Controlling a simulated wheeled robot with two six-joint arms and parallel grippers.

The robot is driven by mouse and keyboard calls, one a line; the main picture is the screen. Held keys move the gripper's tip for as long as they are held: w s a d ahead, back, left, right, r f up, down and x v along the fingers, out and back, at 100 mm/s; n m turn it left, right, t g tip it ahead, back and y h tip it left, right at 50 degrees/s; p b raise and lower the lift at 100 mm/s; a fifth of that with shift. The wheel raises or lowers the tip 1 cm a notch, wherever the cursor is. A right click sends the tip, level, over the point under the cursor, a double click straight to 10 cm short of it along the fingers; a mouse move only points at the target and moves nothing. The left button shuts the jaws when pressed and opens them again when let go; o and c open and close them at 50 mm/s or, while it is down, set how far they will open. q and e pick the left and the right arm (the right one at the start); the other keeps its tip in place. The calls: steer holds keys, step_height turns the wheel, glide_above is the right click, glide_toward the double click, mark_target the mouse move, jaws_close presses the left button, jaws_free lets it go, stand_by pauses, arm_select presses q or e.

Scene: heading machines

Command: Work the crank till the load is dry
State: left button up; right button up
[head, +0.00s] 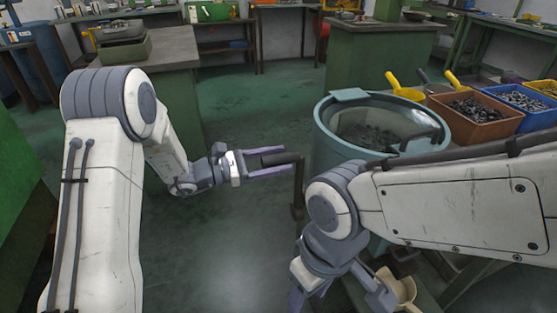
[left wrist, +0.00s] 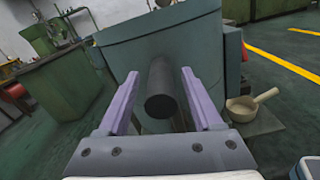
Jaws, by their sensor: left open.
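A grey-green round drum (head: 320,150) stands right of centre in the head view, with a load of small dark pieces (head: 368,136) inside. Its dark crank handle (head: 280,158) sticks out to the left from a crank arm (head: 298,190). My left gripper (head: 272,162) is open with its purple fingers on both sides of the handle. In the left wrist view the handle (left wrist: 161,88) lies between the fingers, with gaps on both sides. My right gripper (head: 337,296) hangs low in front of the drum, partly cut off by the frame, so its jaws are unclear.
Bins of small parts, one orange (head: 470,122), stand right of the drum with yellow scoops. A beige ladle (head: 400,288) lies low near my right gripper; it also shows in the left wrist view (left wrist: 242,108). A bench (head: 165,56) stands behind my left arm. The floor left of the crank is clear.

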arm_select(q)
steer(key=shift+w+d, duration=0.1)
steer(key=shift+d, duration=0.15)
jaws_close()
stand_by(1.4)
